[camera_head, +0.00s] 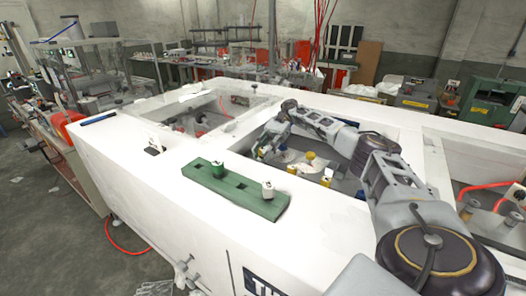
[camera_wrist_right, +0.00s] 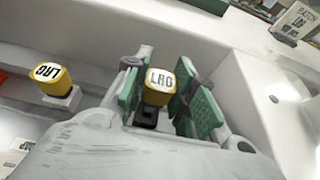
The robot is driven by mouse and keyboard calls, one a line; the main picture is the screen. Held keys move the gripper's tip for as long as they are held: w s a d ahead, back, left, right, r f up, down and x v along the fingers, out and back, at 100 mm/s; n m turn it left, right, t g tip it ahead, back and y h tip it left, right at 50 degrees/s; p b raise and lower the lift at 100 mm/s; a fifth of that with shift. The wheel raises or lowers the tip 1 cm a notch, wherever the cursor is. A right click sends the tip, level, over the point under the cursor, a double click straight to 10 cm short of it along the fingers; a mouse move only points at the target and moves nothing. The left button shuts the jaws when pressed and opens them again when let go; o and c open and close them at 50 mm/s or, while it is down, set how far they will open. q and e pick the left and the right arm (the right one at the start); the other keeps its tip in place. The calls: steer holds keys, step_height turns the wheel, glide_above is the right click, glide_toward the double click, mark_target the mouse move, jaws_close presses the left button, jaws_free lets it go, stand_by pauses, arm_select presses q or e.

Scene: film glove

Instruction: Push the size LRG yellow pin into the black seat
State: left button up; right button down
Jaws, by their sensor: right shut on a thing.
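The yellow pin marked LRG (camera_wrist_right: 158,85) stands between the green-padded fingers of my right gripper (camera_wrist_right: 160,98), which is shut on it. A black seat (camera_wrist_right: 146,116) shows directly below the pin in the right wrist view; I cannot tell how deep the pin sits in it. In the head view my right gripper (camera_head: 264,151) reaches down into the white frame's opening, and its fingertips are small there. Grey parts of what looks like my left gripper (camera_head: 185,273) show at the bottom edge; its fingers are unclear.
Another yellow pin (camera_wrist_right: 53,78) with an upside-down label stands on a white seat to the left in the wrist view. White walls surround the opening.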

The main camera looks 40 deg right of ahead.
steer(key=shift+f+b, duration=1.1)
steer(key=shift+f, duration=0.35)
stand_by(1.2)
steer(key=shift+r+p, duration=0.4)
steer(key=shift+r, duration=0.05)
steer(key=shift+r, duration=0.35)
steer(key=shift+r+p, duration=0.3)
steer(key=shift+p, duration=0.35)
stand_by(1.4)
steer(key=shift+f+b, duration=0.9)
steer(key=shift+f, duration=0.2)
stand_by(0.6)
steer(key=c, duration=1.1)
jaws_free()
steer(key=shift+r, duration=0.1)
